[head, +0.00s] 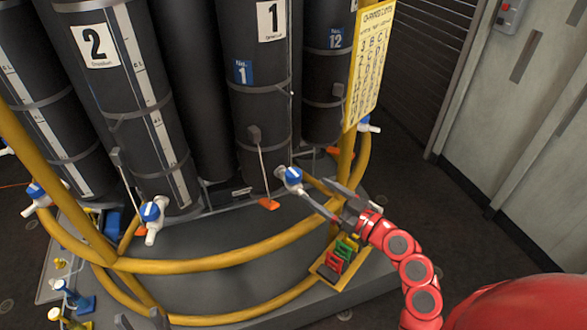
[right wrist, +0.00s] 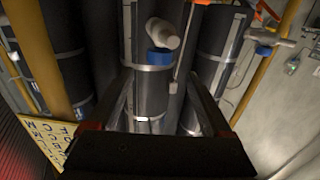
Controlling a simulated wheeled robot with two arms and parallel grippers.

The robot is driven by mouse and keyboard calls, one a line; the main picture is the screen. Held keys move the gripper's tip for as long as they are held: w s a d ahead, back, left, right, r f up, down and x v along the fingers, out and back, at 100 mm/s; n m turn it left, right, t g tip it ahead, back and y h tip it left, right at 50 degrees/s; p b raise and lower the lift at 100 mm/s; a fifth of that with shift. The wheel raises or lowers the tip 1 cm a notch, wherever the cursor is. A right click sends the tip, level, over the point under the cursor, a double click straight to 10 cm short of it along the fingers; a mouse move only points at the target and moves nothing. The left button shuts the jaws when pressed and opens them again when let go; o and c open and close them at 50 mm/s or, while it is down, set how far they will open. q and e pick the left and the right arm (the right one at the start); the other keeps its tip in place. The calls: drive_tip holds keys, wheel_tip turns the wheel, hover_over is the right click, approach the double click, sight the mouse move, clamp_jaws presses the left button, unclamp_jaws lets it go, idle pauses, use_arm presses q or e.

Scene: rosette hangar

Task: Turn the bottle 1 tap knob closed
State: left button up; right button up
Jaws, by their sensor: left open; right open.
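Bottle 1 (head: 262,110) is a tall dark cylinder with a white "1" label. Its tap has a blue knob (head: 293,175) on a white body, low in front of the bottle. My right gripper (head: 318,198) is open just right of and below this tap, its fingers pointing toward it. In the right wrist view a blue knob (right wrist: 159,57) on a white tap body (right wrist: 165,33) lies ahead between the spread fingers, apart from them. My left gripper (head: 141,319) shows only as dark fingertips at the bottom edge, open and empty.
Bottle 2 (head: 112,80) has its own blue-knobbed tap (head: 150,212) to the left. Yellow curved rails (head: 220,252) run around the rack. A yellow-edged tray (head: 325,268) with red and green items sits below the right gripper. A yellow sign (head: 368,65) stands on a post.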

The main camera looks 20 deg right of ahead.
sight(300, 177)
drive_tip(key=p+x, duration=0.1)
drive_tip(key=x, duration=0.3)
drive_tip(key=p+x, duration=0.2)
drive_tip(key=x, duration=0.2)
drive_tip(key=shift+r, duration=0.25)
drive_tip(key=shift+w+a+f, duration=0.2)
drive_tip(key=shift+w+a, duration=0.1)
drive_tip(key=shift+w, duration=0.3)
clamp_jaws()
